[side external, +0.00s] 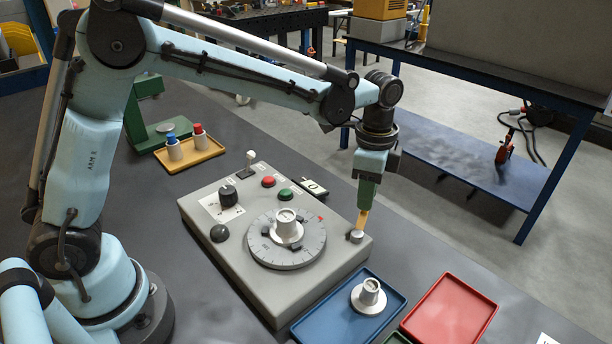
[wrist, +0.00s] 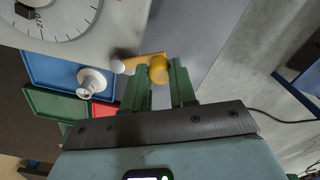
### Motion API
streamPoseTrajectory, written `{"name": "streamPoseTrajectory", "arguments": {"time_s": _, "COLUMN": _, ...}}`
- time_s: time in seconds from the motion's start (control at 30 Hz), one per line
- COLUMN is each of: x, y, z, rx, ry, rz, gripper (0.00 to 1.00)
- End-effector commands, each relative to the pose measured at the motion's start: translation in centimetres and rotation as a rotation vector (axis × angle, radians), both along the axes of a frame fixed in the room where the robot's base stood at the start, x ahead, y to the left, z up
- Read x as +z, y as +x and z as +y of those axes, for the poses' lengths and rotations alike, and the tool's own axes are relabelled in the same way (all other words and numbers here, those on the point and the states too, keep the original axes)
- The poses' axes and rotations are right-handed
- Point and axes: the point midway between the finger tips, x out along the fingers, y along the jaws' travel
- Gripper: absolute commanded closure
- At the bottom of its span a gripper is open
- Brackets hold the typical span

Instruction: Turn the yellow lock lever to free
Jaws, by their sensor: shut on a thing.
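In the side external view the lever (side external: 362,219) is at the right corner of the grey console (side external: 225,262), above a grey pivot (side external: 356,236). My gripper (side external: 366,205) points down over that corner. Its green fingers (wrist: 159,78) stand on both sides of the knob and are shut on it. The fingers hide part of the lever in the side external view. I cannot read any lock or free mark.
The console carries a round dial (side external: 262,250), a red button (side external: 268,181), a green button (side external: 286,194) and black knobs. In front lie a blue tray (side external: 311,329) with a pale flanged part (side external: 369,297) and a red tray (side external: 450,312). A yellow tray (side external: 205,157) with two bottles is behind.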

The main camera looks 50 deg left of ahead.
Motion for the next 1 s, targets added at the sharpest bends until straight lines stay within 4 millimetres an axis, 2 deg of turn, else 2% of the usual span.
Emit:
{"name": "streamPoseTrajectory", "arguments": {"time_s": 0.33, "x": 0.0, "y": 0.32, "z": -0.72, "rx": -0.13, "ry": 0.0, "rz": 0.0, "gripper": 1.0}}
{"name": "streamPoseTrajectory", "arguments": {"time_s": 0.87, "x": 0.0, "y": 0.37, "z": -0.89, "rx": -0.151, "ry": 0.0, "rz": -0.001, "gripper": 1.0}}
{"name": "streamPoseTrajectory", "arguments": {"time_s": 0.9, "x": 0.0, "y": 0.38, "z": -0.9, "rx": -0.151, "ry": 0.0, "rz": -0.001, "gripper": 0.68}}
{"name": "streamPoseTrajectory", "arguments": {"time_s": 1.0, "x": 0.0, "y": 0.37, "z": -0.88, "rx": -0.15, "ry": 0.0, "rz": -0.001, "gripper": 0.53}}
